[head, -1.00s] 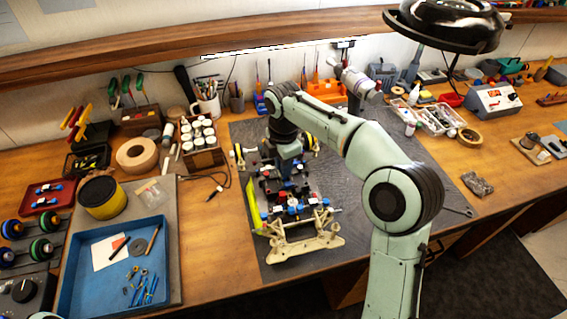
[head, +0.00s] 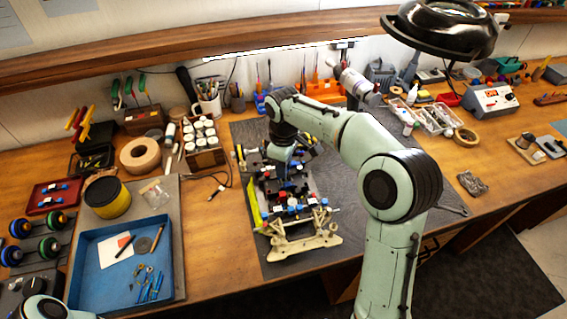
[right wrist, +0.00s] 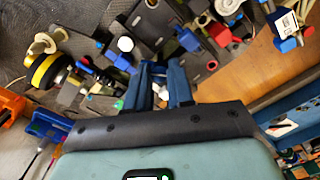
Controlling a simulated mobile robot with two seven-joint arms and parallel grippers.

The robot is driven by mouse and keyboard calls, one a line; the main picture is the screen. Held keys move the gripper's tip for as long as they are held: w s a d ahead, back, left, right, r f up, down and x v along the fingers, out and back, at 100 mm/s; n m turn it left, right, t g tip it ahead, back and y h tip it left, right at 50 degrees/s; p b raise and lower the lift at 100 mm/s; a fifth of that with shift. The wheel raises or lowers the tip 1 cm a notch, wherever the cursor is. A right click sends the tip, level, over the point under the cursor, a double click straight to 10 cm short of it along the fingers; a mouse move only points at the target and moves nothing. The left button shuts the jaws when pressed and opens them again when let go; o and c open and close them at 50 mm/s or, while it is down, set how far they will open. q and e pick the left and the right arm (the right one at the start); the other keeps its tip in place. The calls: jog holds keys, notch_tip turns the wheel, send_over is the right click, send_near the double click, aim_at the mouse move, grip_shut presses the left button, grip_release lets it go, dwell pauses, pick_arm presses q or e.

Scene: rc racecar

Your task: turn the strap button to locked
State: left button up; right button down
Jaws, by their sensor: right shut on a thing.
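The RC car chassis (head: 306,243) stands on the dark grey mat, with its cream bumper end toward me. It carries black, red, blue and white parts. My right gripper (head: 286,183) reaches down into the middle of the chassis. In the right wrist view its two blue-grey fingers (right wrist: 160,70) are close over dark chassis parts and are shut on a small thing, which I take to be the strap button. The button is hidden between the fingertips, so its turn position cannot be read. A yellow-rimmed wheel (right wrist: 45,70) is beside it. My left gripper is out of view.
A blue tray (head: 75,275) with small tools and a yellow tin (head: 107,198) are at the left. A rack of white jars (head: 205,158) stands behind the chassis to the left. The grey mat (head: 345,195) is mostly clear right of the chassis.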

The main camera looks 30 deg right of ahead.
jog(key=m, duration=0.3)
jog(key=shift+m, duration=0.3)
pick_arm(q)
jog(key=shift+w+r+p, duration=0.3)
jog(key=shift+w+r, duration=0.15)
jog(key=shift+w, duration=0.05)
pick_arm(e)
jog(key=shift+m, duration=1.8)
jog(key=c, duration=1.3)
grip_release()
jog(key=shift+o, duration=0.2)
jog(key=shift+r, duration=0.5)
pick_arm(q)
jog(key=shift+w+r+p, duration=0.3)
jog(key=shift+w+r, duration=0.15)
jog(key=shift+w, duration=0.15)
pick_arm(e)
notch_tip(320, 180, up, 12)
jog(key=shift+r, duration=0.15)
